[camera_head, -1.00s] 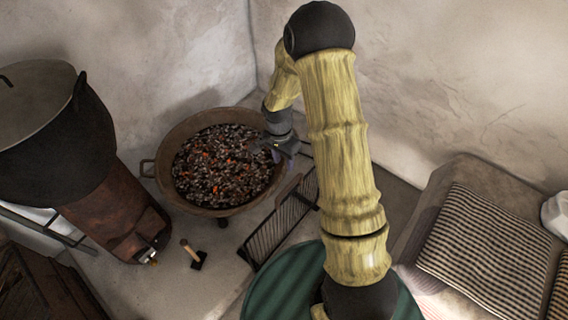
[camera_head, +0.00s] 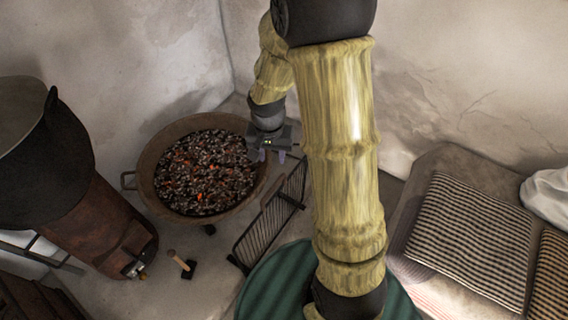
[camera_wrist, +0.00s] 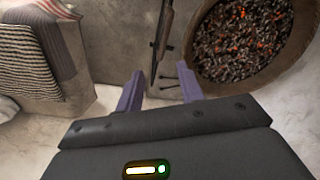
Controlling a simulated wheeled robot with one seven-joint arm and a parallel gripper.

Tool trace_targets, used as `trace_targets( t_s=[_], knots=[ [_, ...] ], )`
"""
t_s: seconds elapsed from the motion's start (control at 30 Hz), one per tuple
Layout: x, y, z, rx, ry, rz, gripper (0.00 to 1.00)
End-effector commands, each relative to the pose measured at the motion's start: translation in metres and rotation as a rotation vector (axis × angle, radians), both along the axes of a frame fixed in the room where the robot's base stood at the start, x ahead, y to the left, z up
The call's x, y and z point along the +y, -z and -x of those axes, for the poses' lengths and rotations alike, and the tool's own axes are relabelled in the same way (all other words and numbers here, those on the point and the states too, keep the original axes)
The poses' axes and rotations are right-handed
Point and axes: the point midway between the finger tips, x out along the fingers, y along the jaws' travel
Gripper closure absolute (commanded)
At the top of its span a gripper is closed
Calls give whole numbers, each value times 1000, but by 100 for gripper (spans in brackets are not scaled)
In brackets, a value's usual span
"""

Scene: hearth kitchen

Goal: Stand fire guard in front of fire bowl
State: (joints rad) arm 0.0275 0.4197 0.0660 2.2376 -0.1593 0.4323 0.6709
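The fire guard (camera_head: 270,226) is a dark barred panel with a wooden strip at its top. It stands on the floor beside the right front of the fire bowl (camera_head: 150,172), close to its rim, apparently upright. The bowl is wide, brown and filled with glowing coals. In the wrist view the guard (camera_wrist: 163,35) appears nearly edge-on, left of the bowl (camera_wrist: 306,20). My gripper (camera_head: 268,156) is above the bowl's right rim, beyond the guard's upper end. In the wrist view my gripper (camera_wrist: 160,88) has its two purple fingers apart, with nothing held between them.
A large dark pot (camera_head: 45,165) on a rusty stand is at left. A small wooden-handled tool (camera_head: 180,262) lies on the floor. A green round surface (camera_head: 270,290) is in front, and a bench with striped cushions (camera_head: 470,240) is at right. Walls close the corner behind.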

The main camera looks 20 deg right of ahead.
Motion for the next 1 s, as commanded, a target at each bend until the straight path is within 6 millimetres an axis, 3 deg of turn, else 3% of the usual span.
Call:
trace_targets(
  t_s=[0.03, 0.2, 0.4, 1.0],
  knots=[
    [0, -14, 11, -23, -56, 1, 62],
    [-2, -48, 51, -88, -263, 10, 62],
    [-2, -70, 89, -150, -452, 29, 62],
    [-2, -72, 96, -160, -496, 35, 62]
  ],
)
